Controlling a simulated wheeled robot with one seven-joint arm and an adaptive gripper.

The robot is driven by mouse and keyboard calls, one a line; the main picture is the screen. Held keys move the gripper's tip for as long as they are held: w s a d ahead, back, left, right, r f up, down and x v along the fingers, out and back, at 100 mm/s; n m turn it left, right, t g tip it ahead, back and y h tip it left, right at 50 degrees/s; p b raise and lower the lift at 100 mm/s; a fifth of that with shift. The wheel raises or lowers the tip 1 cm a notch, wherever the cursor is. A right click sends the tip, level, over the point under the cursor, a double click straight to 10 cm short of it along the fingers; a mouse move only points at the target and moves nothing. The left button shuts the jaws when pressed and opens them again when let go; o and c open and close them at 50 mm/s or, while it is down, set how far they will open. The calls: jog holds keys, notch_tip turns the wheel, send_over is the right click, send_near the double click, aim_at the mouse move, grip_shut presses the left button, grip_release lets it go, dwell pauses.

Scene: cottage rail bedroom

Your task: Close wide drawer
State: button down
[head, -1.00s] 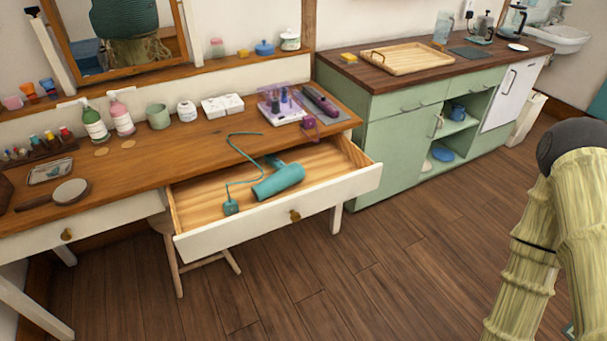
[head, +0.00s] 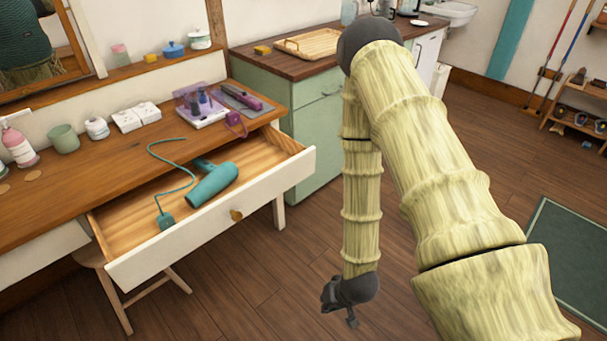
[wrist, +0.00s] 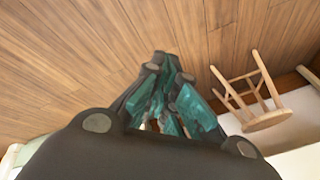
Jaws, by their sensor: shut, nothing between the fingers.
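The wide drawer (head: 262,216) stands pulled out from the wooden dressing table (head: 40,206). Its front is white with a round brass knob (head: 236,215). A teal hair dryer (head: 212,184) with its cord and plug lies inside the drawer. My gripper (head: 338,303) hangs low over the floor, to the right of the drawer front and apart from it. In the wrist view my gripper (wrist: 165,95) shows its dark and teal fingers together, with nothing held. The drawer is not clearly seen in the wrist view.
A wooden stool (head: 120,290) stands under the drawer; it also shows in the wrist view (wrist: 268,120). A green cabinet (head: 312,125) stands behind, at the right of the table. Bare floor (head: 260,300) lies in front of the drawer. A green rug (head: 570,255) is at the right.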

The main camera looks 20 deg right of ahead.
jog(key=w+d+m+t+b, duration=0.2)
jog(key=w+t+b, duration=0.1)
jog(key=w, duration=0.5)
jog(key=m+t+y+b, duration=0.4)
jog(key=m+t+b, duration=0.5)
jog(key=b, duration=0.4)
send_near(304, 161)
jog(key=shift+n+t, duration=0.5)
jog(key=shift+t, duration=0.1)
jog(key=w+b, duration=0.1)
jog(key=w+a+f+b, duration=0.1)
jog(key=w, duration=0.1)
jog(key=w+a+b, duration=0.1)
jog(key=w, duration=0.1)
jog(key=shift+f+b, duration=0.2)
jog(key=shift+b, duration=0.15)
jog(key=shift+x, duration=0.85)
jog(key=shift+r, duration=0.15)
